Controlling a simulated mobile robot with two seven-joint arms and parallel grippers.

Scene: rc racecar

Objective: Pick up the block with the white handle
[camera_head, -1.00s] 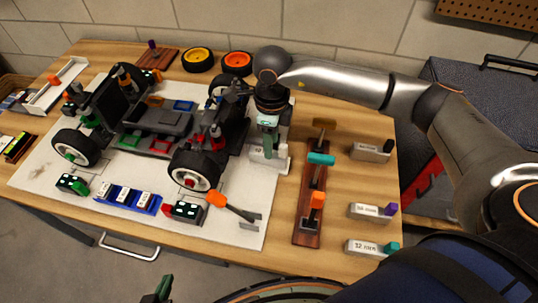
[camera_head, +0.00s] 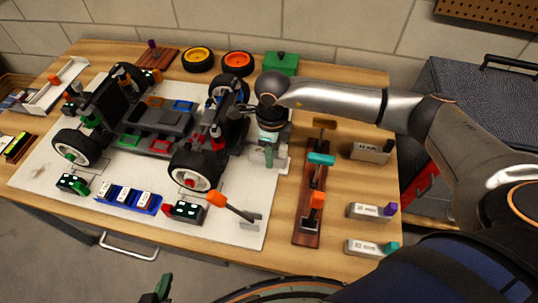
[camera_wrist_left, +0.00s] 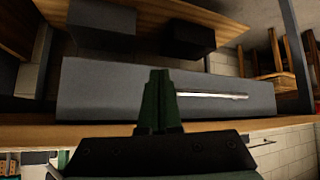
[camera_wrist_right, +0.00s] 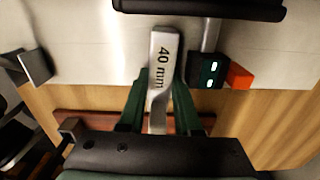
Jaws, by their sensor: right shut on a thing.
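A pale grey block marked "40 mm" (camera_wrist_right: 164,55) shows in the right wrist view, and its pale near end lies between my right fingers. My right gripper (camera_wrist_right: 158,100) is shut on this block; its green fingers press on both sides. In the head view my right gripper (camera_head: 268,152) is low over the right edge of the white mat, beside the car. The block is mostly hidden there by the gripper. My left gripper (camera_head: 156,290) is at the bottom edge of the head view, away from the table. In the left wrist view its fingers (camera_wrist_left: 160,98) are together and empty.
The car chassis (camera_head: 155,130) stands left of my right gripper. A wooden rack (camera_head: 306,228) with coloured-handled tools stands to the right. Grey blocks with black (camera_head: 371,152), purple (camera_head: 371,210) and teal (camera_head: 370,248) handles lie farther right. A green box (camera_head: 281,64) stands behind.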

